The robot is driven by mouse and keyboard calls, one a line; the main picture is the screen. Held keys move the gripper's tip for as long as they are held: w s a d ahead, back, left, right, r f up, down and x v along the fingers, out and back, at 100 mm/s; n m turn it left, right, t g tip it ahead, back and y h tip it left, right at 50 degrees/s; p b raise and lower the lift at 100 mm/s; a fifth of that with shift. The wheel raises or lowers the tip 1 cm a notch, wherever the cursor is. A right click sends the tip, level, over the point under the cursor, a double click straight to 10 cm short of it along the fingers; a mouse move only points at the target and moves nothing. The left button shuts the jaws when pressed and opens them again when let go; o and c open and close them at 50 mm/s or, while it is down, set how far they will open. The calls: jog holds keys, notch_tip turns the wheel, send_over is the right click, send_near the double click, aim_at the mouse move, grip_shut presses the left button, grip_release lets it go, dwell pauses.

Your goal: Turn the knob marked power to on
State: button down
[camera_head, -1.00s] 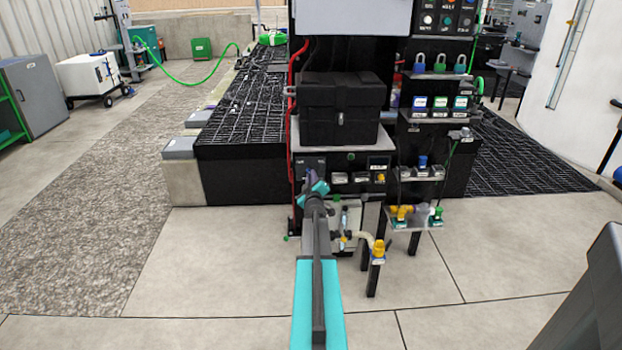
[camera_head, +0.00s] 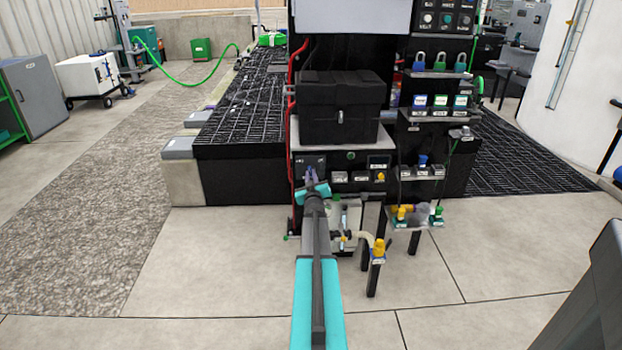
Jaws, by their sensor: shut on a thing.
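My gripper (camera_head: 311,176) is at the left end of the dark control panel (camera_head: 350,161) under the black case. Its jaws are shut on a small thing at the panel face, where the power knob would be. The knob itself is hidden behind the jaws, and its marking and setting cannot be read from here.
A black case (camera_head: 340,108) stands on top of the panel. A red pipe (camera_head: 292,140) runs up close left of my gripper. Yellow-topped fittings (camera_head: 378,250) and a shelf with valves (camera_head: 412,222) stand at the lower right.

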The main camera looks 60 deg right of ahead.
jog(key=m, duration=0.4)
jog(key=m+p, duration=0.1)
jog(key=m, duration=0.3)
jog(key=m+p, duration=0.1)
jog(key=m, duration=0.3)
jog(key=shift+s+d+r+m, duration=0.1)
jog(key=shift+d+r+m, duration=0.1)
jog(key=shift+r+m, duration=0.1)
jog(key=shift+f, duration=0.1)
jog(key=c, duration=1.8)
grip_release()
jog(key=shift+a+f, duration=0.1)
jog(key=shift+a, duration=0.15)
